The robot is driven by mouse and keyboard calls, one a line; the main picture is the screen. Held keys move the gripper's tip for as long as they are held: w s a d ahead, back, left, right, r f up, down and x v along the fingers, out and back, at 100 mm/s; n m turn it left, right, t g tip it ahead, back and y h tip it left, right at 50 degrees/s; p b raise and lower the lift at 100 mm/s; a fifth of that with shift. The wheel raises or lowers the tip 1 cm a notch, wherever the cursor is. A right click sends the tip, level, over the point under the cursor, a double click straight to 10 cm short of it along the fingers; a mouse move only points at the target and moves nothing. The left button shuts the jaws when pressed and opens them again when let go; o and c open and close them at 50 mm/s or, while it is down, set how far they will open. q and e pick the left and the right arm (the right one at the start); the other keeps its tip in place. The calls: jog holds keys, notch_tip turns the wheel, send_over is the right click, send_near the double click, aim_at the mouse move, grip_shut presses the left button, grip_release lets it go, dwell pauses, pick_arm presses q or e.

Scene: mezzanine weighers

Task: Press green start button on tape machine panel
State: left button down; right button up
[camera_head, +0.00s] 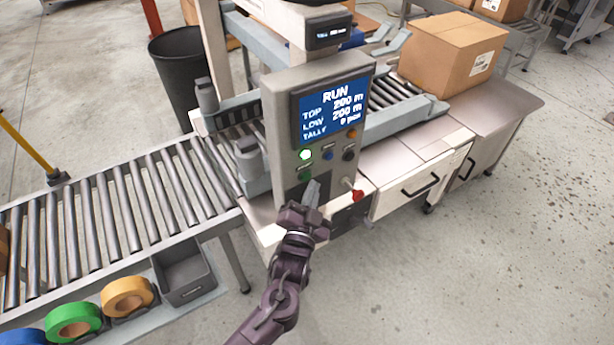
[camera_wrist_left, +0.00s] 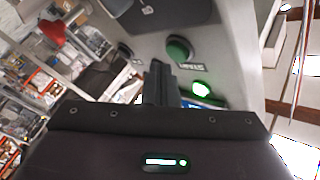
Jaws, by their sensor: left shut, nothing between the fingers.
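The tape machine's grey panel (camera_head: 285,140) stands upright with a blue screen (camera_head: 330,108) reading RUN. A dark green button (camera_head: 304,176) sits low on the panel, below a lit green lamp (camera_head: 305,154). In the left wrist view, the green button (camera_wrist_left: 179,48) and the glowing lamp (camera_wrist_left: 201,88) flank a small label. My left gripper (camera_head: 313,188) is shut and empty, its fingertips in front of the lower panel, just right of the green button. In the left wrist view, the fingertips (camera_wrist_left: 160,68) appear beside the button; I cannot tell whether they touch the panel. My right gripper is not in view.
A red knob (camera_head: 356,195) juts out to the right of my gripper. Blue (camera_head: 328,155), black (camera_head: 348,155) and orange (camera_head: 353,134) controls are close by. A roller conveyor (camera_head: 110,220) runs left, with tape rolls (camera_head: 74,322) along its front. A cardboard box (camera_head: 450,50) stands behind right.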

pick_arm(q)
jog(key=s+d, duration=0.1)
jog(key=s, duration=0.1)
jog(key=s+d+p, duration=0.1)
jog(key=s+d, duration=0.1)
dwell(0.5)
dwell(0.6)
jog(key=s+a+f+n+g+b, duration=0.1)
jog(key=s+a+f+g, duration=0.25)
jog(key=f, duration=0.85)
jog(key=s+a+f+g+y, duration=0.1)
jog(key=s+a+f+g, duration=0.3)
jog(key=f, duration=0.7)
jog(key=s+a+f+n+g+b, duration=0.15)
jog(key=s+a+f, duration=0.3)
jog(key=f, duration=0.75)
jog(key=s+a+f+n+g, duration=0.1)
jog(key=s+a+f+g, duration=0.2)
jog(key=s, duration=0.7)
jog(key=s+a+f+n+g+y, duration=0.1)
jog(key=s+a+f+n+g, duration=0.1)
jog(key=s+f, duration=0.6)
jog(key=s+a+f+n+g+y, duration=0.1)
jog(key=s+a+f+g, duration=0.3)
jog(key=s, duration=0.7)
notch_tip(320, 180, down, 2)
jog(key=shift+s+a+f+b, duration=0.1)
jog(key=shift+s+a+b, duration=0.3)
jog(key=shift+a, duration=0.8)
